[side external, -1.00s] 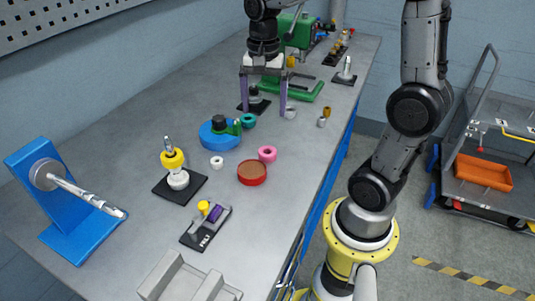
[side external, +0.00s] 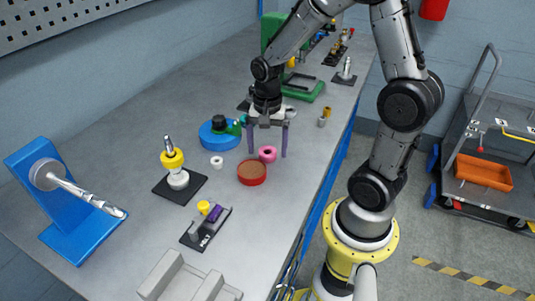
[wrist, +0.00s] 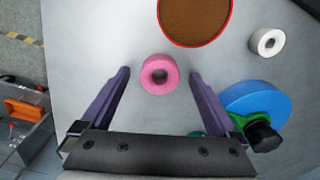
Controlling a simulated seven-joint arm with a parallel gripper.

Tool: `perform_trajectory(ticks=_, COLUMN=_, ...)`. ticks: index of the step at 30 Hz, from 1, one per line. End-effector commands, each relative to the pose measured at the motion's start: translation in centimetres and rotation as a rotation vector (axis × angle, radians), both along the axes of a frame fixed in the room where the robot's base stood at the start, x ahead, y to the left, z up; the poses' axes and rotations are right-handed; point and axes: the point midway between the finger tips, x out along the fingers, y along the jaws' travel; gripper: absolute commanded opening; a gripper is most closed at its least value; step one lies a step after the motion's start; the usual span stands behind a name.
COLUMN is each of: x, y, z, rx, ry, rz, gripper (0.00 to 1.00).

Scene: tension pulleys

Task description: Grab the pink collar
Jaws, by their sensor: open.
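The pink collar (side external: 267,154) lies on the grey table, just behind a round red-rimmed dish with a brown inside (side external: 252,172). In the wrist view the pink collar (wrist: 160,74) shows its round hole facing up and sits between and slightly beyond the two purple fingertips. My gripper (side external: 268,154) is open and empty, with its fingers pointing down on either side of the collar. In the wrist view my gripper (wrist: 159,72) has a clear gap between each finger and the collar. Whether the tips touch the table I cannot tell.
A blue disc (side external: 219,135) with a black knob and green part stands left of the collar. A small white ring (side external: 217,162) lies left of the dish. A yellow-and-white stack on a black plate (side external: 177,178) stands further left.

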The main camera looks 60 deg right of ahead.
Motion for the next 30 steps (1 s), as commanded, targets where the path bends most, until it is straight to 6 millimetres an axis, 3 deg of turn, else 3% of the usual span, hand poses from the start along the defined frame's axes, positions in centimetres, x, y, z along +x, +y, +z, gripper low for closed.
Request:
perform_trajectory(ticks=8, x=0.01, y=0.00, z=-0.23, rx=0.000, ry=0.000, rz=0.000, gripper=0.93)
perform_trajectory(ticks=22, x=0.02, y=0.00, z=-0.19, rx=0.000, ry=-0.001, rz=0.000, gripper=0.09)
perform_trajectory(ticks=30, x=0.03, y=-0.01, z=-0.11, rx=-0.001, ry=-0.001, rz=0.000, gripper=0.05)
